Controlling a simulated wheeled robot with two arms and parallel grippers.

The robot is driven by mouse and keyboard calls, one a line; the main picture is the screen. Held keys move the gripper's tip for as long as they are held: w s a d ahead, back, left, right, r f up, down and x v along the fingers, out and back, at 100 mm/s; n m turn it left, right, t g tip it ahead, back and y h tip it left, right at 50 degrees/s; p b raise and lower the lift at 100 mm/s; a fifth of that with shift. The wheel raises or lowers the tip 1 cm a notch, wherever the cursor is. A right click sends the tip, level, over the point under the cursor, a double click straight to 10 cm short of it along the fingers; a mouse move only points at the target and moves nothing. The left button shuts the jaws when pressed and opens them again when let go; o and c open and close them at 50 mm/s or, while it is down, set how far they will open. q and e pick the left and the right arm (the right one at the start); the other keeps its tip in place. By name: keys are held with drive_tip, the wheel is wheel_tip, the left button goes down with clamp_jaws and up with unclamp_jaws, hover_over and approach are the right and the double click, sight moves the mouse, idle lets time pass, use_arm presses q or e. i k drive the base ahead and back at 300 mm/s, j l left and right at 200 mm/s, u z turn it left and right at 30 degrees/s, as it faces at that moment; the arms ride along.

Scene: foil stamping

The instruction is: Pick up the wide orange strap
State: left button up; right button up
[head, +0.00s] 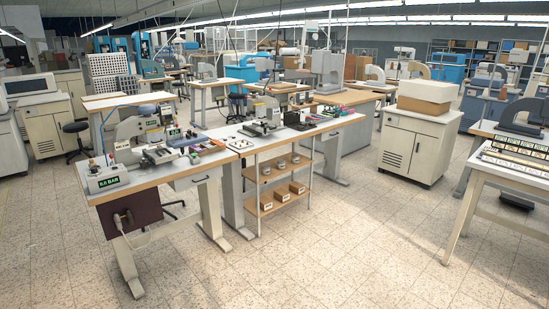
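I cannot make out a wide orange strap in the head view. Small coloured items (207,147) lie on the near workbench (165,173), too small to tell apart. More small red and green items (332,110) lie at the right end of the adjoining bench (318,129), also too small to name. Neither of my grippers is in view.
Stamping machines (138,130) and a second press (266,112) stand on the benches. A shelf rack with brown boxes (281,195) is below. A beige cabinet (413,145) stands right of centre. A table (514,174) is at the right edge. The tiled floor (330,240) in front is clear.

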sight(215, 142)
drive_tip(key=i+l+u, duration=0.25)
drive_tip(key=i, duration=0.3)
drive_tip(key=i+l+u, duration=0.3)
drive_tip(key=i, duration=0.3)
drive_tip(key=i+l+u, duration=0.25)
drive_tip(key=i, duration=0.3)
drive_tip(key=i+l+u, duration=0.2)
drive_tip(key=i+l, duration=0.2)
drive_tip(key=l, duration=0.25)
